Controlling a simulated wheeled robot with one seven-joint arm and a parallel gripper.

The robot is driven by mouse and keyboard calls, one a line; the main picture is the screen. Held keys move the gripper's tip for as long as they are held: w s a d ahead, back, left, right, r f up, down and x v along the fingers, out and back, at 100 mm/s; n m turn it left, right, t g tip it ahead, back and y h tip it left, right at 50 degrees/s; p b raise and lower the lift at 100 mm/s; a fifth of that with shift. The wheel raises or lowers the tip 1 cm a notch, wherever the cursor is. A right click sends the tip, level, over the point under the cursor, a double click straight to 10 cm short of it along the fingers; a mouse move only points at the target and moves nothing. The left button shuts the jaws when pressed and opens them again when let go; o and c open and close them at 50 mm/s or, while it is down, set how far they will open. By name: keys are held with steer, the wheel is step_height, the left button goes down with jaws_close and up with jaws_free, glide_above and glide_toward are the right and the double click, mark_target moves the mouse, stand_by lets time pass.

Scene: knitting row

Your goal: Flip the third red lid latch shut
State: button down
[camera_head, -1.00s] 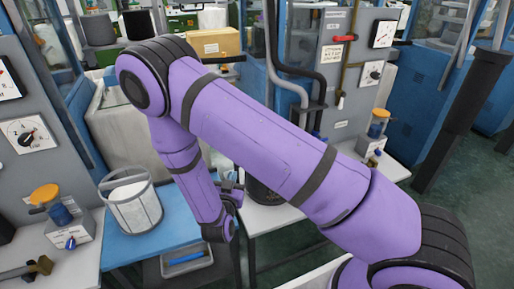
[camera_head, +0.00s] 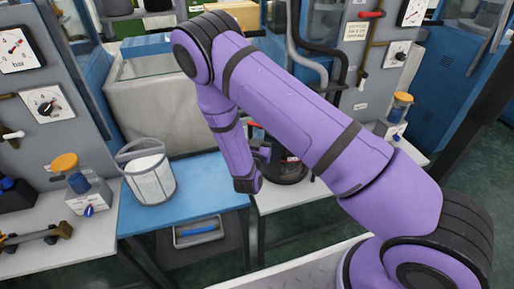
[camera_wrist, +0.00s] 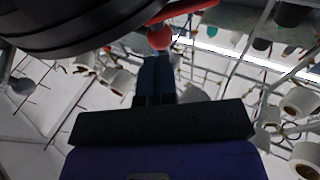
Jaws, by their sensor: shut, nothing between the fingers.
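In the wrist view, a red lever with a rounded red end (camera_wrist: 160,38) crosses the top middle, beside a large dark round body (camera_wrist: 70,25). My gripper (camera_wrist: 155,62) points up at the rounded end, its blue fingers shut together with nothing between them. The fingertips are at or very near the red end; I cannot tell if they touch. In the head view, my gripper (camera_head: 262,153) is small and partly hidden by my purple arm, beside a dark round container (camera_head: 290,170) on a white table. I cannot tell which latch is the third, or its position.
An orange-topped jar (camera_head: 68,172) is at left, and another (camera_head: 400,106) at right. A grey machine panel with gauges (camera_head: 45,104) stands at left. Spools (camera_wrist: 300,100) hang in the wrist view.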

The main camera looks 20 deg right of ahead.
steer(key=shift+x, duration=1.65)
steer(key=shift+w+d, duration=0.2)
steer(key=shift+d, duration=0.25)
steer(key=shift+w+d, duration=0.2)
steer(key=shift+d, duration=0.25)
steer(key=shift+s, duration=0.1)
